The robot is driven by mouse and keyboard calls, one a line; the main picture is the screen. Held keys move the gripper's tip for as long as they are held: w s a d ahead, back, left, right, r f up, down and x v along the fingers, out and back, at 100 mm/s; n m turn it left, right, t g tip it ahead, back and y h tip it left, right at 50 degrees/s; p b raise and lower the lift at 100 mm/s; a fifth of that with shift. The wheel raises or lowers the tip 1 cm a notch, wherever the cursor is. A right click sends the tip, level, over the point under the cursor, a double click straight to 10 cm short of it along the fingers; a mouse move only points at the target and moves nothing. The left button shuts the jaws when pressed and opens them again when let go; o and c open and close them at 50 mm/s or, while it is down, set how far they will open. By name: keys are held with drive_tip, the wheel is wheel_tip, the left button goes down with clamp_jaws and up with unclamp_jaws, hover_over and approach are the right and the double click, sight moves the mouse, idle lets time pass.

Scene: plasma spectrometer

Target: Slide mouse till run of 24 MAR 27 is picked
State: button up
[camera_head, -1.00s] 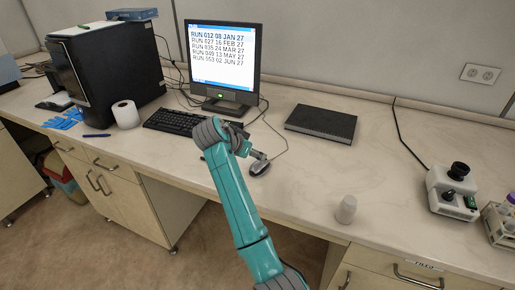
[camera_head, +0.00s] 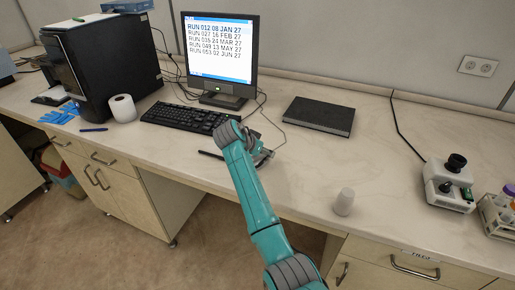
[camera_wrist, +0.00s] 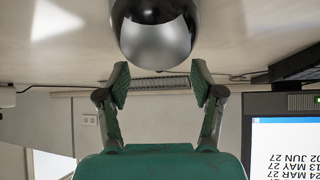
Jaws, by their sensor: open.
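The monitor (camera_head: 220,52) shows a list of several runs. The top row, RUN 012 08 JAN 27, has a pale blue band, and 24 MAR 27 is the third row, plain. The mouse is a dark, glossy rounded body (camera_wrist: 155,32) at the top of the wrist view, just beyond my fingertips and between their lines. In the head view my arm mostly hides it. My gripper (camera_wrist: 160,82) is open with nothing between its fingers; it also shows low over the bench in the head view (camera_head: 263,155). I cannot tell whether it touches the mouse.
The keyboard (camera_head: 188,118) lies left of my gripper, and a thin black stick (camera_head: 211,155) lies in front of it. A black book (camera_head: 320,115) lies behind right. A white cup (camera_head: 344,202) stands near the front edge. The bench between cup and book is clear.

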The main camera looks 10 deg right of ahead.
drive_tip(key=shift+w+d+f, duration=0.35)
drive_tip(key=shift+d+f, duration=0.05)
drive_tip(key=shift+f, duration=0.1)
